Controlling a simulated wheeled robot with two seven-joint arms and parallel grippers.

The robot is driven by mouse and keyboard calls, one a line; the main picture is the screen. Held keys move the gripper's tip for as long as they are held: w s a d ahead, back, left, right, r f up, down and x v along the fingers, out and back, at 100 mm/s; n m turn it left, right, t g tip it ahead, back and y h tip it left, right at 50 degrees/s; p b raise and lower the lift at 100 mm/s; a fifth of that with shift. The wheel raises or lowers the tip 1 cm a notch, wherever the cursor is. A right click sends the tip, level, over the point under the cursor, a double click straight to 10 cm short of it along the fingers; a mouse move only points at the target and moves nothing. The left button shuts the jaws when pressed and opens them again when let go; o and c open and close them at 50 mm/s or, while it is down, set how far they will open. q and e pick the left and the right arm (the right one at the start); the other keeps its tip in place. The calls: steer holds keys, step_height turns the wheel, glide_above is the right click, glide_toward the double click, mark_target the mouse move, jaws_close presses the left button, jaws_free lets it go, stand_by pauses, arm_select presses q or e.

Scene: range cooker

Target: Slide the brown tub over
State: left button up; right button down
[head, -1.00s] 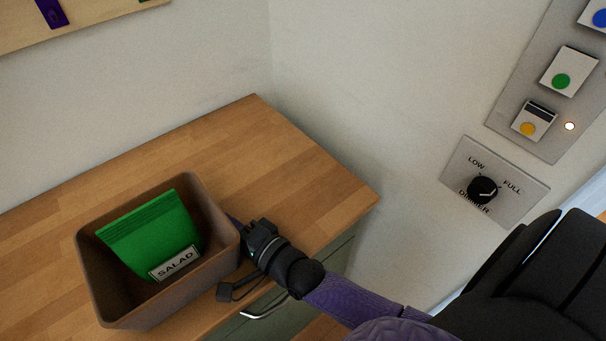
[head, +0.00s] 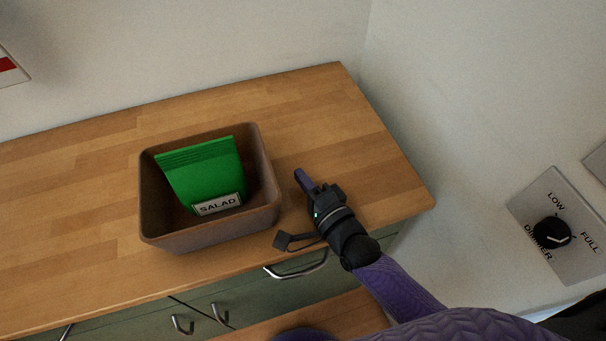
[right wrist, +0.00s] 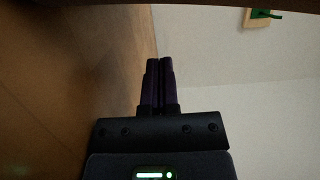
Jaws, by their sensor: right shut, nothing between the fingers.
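The brown tub (head: 262,165) stands upright on the wooden worktop, near its front edge. A green bag labelled SALAD (head: 205,172) sits inside it. My right gripper (head: 300,174) is just right of the tub over the worktop, with a small gap between them in the head view. Its purple fingers are together and hold nothing. They also show closed in the right wrist view (right wrist: 160,68). My left gripper is not in view.
The worktop (head: 80,165) is clear to the left of the tub and behind it. A wall runs along the back, and another with a dimmer dial (head: 551,232) stands at the right. Drawer handles (head: 297,268) stick out below the front edge.

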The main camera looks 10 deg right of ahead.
steer(key=shift+s, duration=0.7)
steer(key=p+v, duration=0.1)
steer(key=v, duration=0.7)
steer(key=shift+r, duration=0.1)
